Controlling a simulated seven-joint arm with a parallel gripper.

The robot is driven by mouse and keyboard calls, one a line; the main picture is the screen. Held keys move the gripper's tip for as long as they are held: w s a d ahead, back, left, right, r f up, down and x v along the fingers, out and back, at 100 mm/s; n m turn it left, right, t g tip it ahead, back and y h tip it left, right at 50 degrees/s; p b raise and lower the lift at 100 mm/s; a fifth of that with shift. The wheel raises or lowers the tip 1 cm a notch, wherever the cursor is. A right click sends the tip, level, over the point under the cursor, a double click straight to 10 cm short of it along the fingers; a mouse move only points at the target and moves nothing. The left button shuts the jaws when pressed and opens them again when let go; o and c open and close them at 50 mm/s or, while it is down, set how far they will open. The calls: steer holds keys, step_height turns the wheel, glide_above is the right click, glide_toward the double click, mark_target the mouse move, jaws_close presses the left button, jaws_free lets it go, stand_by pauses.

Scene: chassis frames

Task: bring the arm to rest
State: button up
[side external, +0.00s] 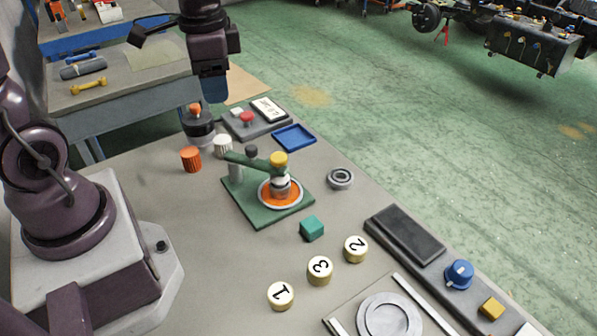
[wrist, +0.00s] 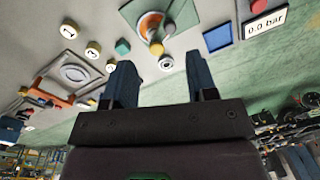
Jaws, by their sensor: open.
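My gripper (side external: 214,90) hangs with its blue fingers downward near the far end of the workbench (side external: 205,235). In the picture its fingertips show beside the black pot with an orange top (side external: 198,122); I cannot tell the height gap. In the wrist view my gripper (wrist: 160,82) has its two fingers wide apart, with nothing between them. The fingers show above the grey bench and the green floor there and touch nothing that I can see.
A green fixture (side external: 250,205) with a lever and yellow-topped part stands mid-bench. Around it are an orange cap (side external: 191,158), blue tray (side external: 294,138), gauge box (side external: 268,108), bearing ring (side external: 340,178), teal cube (side external: 312,228) and numbered discs (side external: 319,270).

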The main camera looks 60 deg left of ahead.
steer(key=s+d+r+n+t, duration=0.3)
steer(key=s+d+r+t, duration=0.2)
steer(key=s+d+r, duration=0.1)
steer(key=shift+s+r+n+h, duration=0.35)
steer(key=shift+s+r, duration=0.4)
steer(key=shift+r, duration=0.5)
